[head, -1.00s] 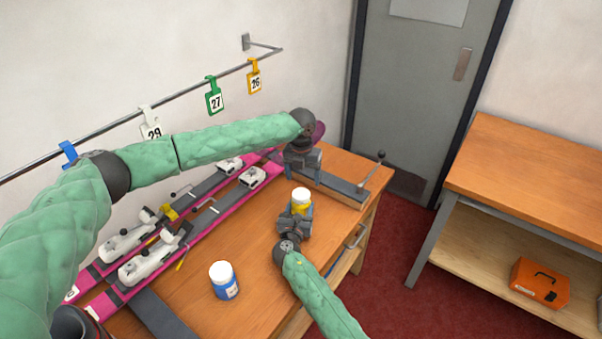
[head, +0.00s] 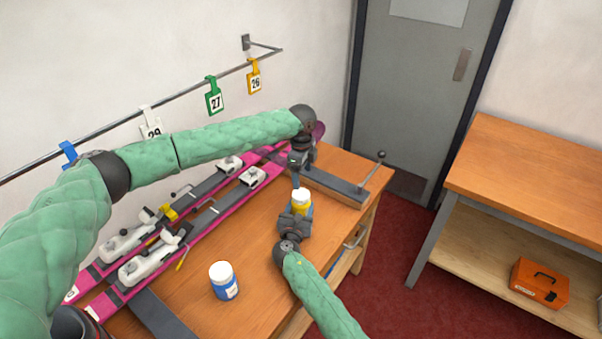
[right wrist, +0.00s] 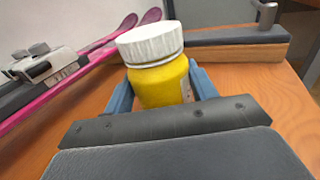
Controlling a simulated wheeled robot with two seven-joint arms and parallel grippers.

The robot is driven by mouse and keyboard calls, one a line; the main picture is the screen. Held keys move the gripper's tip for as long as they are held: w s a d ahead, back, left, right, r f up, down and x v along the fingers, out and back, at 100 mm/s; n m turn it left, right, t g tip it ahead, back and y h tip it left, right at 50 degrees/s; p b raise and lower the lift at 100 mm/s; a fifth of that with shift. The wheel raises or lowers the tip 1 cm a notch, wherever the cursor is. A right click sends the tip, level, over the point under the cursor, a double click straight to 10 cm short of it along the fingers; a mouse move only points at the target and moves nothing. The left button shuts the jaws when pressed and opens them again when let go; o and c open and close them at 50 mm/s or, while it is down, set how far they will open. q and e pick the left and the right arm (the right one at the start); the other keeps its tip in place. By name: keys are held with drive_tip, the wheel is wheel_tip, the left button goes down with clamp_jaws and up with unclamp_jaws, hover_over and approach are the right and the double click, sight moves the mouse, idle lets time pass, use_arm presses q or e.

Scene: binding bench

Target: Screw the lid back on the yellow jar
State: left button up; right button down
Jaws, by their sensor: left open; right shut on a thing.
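The yellow jar (head: 301,208) stands upright at the right part of the bench, and it fills the middle of the right wrist view (right wrist: 163,86). Its white lid (head: 301,195) sits on top of its mouth, also clear in the right wrist view (right wrist: 150,43); I cannot tell how tight it is. My right gripper (head: 299,214) is shut on the jar's body, with a blue finger on each side. My left gripper (head: 297,180) is open just above and behind the lid in the head view, seen nearly edge-on. It does not show in the right wrist view.
A blue jar with a white lid (head: 224,281) stands at the front of the bench (head: 250,262). Pink skis with bindings (head: 150,262) lie to the left. A dark bar on a wooden block (head: 335,186) lies behind the yellow jar. Numbered tags hang on a wall rail (head: 190,90).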

sight(301, 193)
use_arm(q)
drive_tip(key=n, duration=0.7)
drive_tip(key=shift+a, duration=0.15)
drive_tip(key=n, duration=0.8)
drive_tip(key=shift+s, duration=0.1)
drive_tip(key=shift+f, duration=4)
drive_tip(key=c, duration=1)
